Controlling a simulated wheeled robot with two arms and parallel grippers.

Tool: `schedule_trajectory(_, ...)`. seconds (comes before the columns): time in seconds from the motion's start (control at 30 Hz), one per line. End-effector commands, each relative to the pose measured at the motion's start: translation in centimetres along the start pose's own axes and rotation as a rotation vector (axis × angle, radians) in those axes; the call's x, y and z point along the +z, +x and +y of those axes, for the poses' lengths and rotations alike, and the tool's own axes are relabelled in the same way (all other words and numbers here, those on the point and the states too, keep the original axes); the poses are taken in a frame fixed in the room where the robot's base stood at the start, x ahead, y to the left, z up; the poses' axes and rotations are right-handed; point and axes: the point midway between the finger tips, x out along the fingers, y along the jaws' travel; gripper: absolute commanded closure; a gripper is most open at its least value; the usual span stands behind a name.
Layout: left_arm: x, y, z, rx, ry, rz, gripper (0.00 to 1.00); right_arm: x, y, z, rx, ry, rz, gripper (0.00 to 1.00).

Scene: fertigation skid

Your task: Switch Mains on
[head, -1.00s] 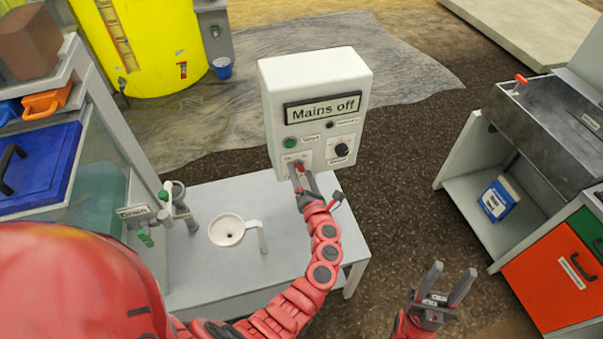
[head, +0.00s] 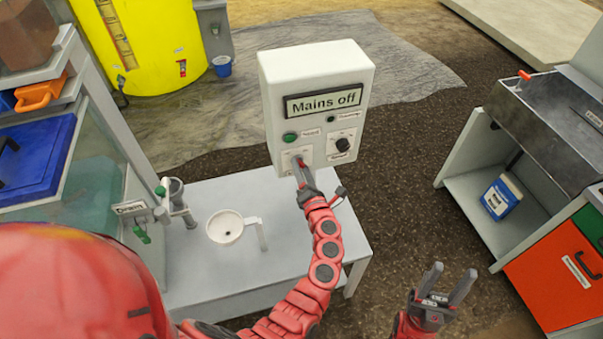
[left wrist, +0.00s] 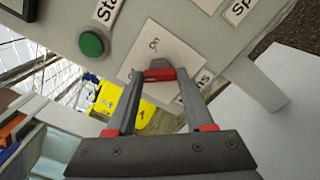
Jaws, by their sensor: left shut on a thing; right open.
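The white control box (head: 319,110) stands at the back of the grey table, and its display (head: 323,101) reads "Mains off". My left gripper (head: 301,172) is at the lower left of the box's front. In the left wrist view its fingers (left wrist: 159,78) are shut on the Mains switch (left wrist: 159,74), which shows red and grey between the tips. A plate behind the switch has "On" printed above it; the lower lettering is mostly hidden by the fingers. My right gripper (head: 449,285) is open and empty at the lower right, away from the box.
A green button (head: 290,138) and a black knob (head: 343,144) sit close to the switch. A white funnel cup (head: 226,227) stands on the grey table (head: 210,280). A metal sink bench (head: 545,115) is at the right, with dark open floor between.

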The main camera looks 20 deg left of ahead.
Motion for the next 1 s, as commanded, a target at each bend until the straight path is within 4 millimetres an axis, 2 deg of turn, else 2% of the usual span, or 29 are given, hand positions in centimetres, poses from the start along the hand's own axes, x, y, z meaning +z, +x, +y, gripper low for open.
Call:
schedule_trajectory(0.03, -0.7, 0.2, -0.4, 0.002, 0.023, 0.006, 1.00, 0.2, -1.3, -0.1, 0.000, 0.000, 0.000, 0.50)
schedule_trajectory(0.1, -0.7, 0.1, -0.4, 0.003, 0.071, 0.008, 1.00, 0.3, -2.1, -0.1, 0.000, 0.000, 0.000, 0.50)
schedule_trajectory(0.3, -0.4, 0.1, -0.1, 0.001, 0.247, 0.007, 1.00, 0.5, -2.9, -0.1, 0.000, 0.000, 0.000, 0.50)
schedule_trajectory(1.0, 0.1, 0.0, 0.2, -0.001, 0.918, 0.001, 1.00, -0.2, 0.9, 0.0, 0.000, 0.000, 0.000, 0.50)
